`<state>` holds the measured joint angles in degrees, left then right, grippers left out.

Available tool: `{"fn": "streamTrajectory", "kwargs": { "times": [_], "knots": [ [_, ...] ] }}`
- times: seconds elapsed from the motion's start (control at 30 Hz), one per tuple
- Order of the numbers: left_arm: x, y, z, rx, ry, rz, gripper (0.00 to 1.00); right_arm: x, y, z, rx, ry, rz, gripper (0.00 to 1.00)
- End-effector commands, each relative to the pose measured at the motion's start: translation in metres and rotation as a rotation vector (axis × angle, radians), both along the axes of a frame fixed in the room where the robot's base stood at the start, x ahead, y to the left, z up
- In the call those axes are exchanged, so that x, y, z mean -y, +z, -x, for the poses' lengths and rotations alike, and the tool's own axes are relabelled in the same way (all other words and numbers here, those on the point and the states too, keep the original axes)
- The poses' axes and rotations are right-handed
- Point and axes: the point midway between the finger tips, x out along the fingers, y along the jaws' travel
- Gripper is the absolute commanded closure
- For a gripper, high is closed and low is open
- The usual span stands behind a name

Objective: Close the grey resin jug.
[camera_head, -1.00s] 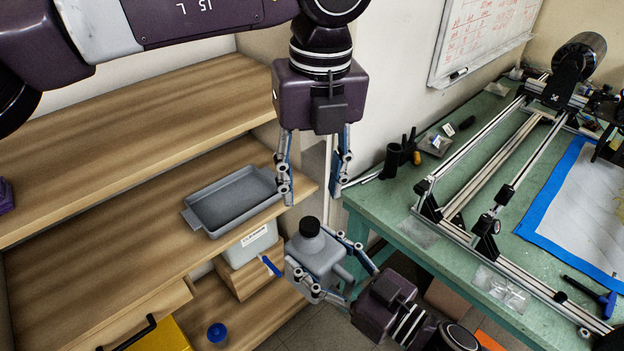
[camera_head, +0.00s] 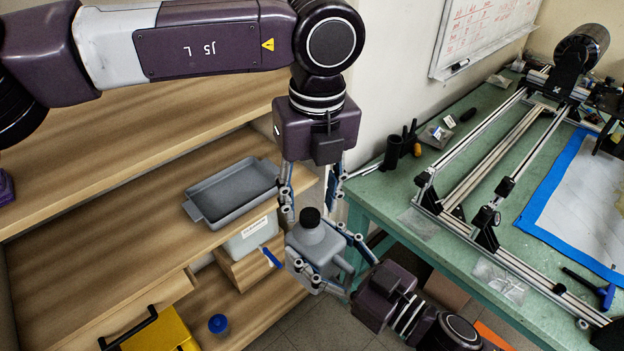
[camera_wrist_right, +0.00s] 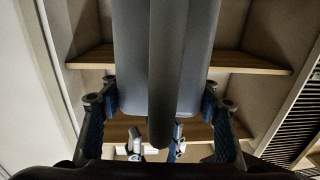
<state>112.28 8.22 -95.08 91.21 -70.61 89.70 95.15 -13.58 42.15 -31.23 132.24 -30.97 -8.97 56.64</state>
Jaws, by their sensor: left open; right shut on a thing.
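The grey resin jug (camera_head: 318,246) is held off the shelf in front of the shelving, roughly upright, with its handle to the right. A black cap (camera_head: 310,217) sits on its neck; I cannot tell how tight it is. My right gripper (camera_head: 322,262) is shut on the jug's body from both sides. In the right wrist view, the jug (camera_wrist_right: 130,60) fills the space between the fingers, with its darker handle in front. My left gripper (camera_head: 311,208) points down, open, its fingertips on either side of the cap; contact is not clear.
A grey tray (camera_head: 235,190) lies on the wooden shelf to the left, above a labelled pale container (camera_head: 250,238). A blue cup (camera_head: 218,323) and a yellow box (camera_head: 165,332) are lower. A green bench (camera_head: 390,200) with a rail frame stands to the right.

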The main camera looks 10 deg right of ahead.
Motion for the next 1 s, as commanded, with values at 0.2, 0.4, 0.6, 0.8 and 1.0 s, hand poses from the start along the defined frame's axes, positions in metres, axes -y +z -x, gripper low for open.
{"fn": "streamTrajectory", "kwargs": {
  "times": [0.2, 0.4, 0.6, 0.8, 1.0],
  "knots": [
    [-0.001, -0.019, -0.001, 0.000, 0.001, 0.000, 0.58, 0.000, 0.002, 0.000, 0.004, 0.001, -0.002, 1.00],
    [-0.001, -0.022, -0.001, 0.000, 0.001, 0.000, 0.58, 0.000, 0.002, 0.000, 0.004, 0.001, -0.002, 1.00],
    [-0.001, -0.022, -0.001, 0.000, 0.001, 0.000, 0.66, 0.000, 0.002, 0.000, 0.004, 0.001, -0.002, 1.00],
    [-0.001, -0.022, -0.001, 0.000, 0.001, 0.000, 0.88, 0.000, 0.002, 0.000, 0.004, 0.001, -0.002, 1.00],
    [-0.001, -0.022, -0.001, 0.000, -0.002, 0.000, 1.00, 0.000, 0.002, 0.000, 0.004, 0.001, -0.002, 1.00]
  ]
}}
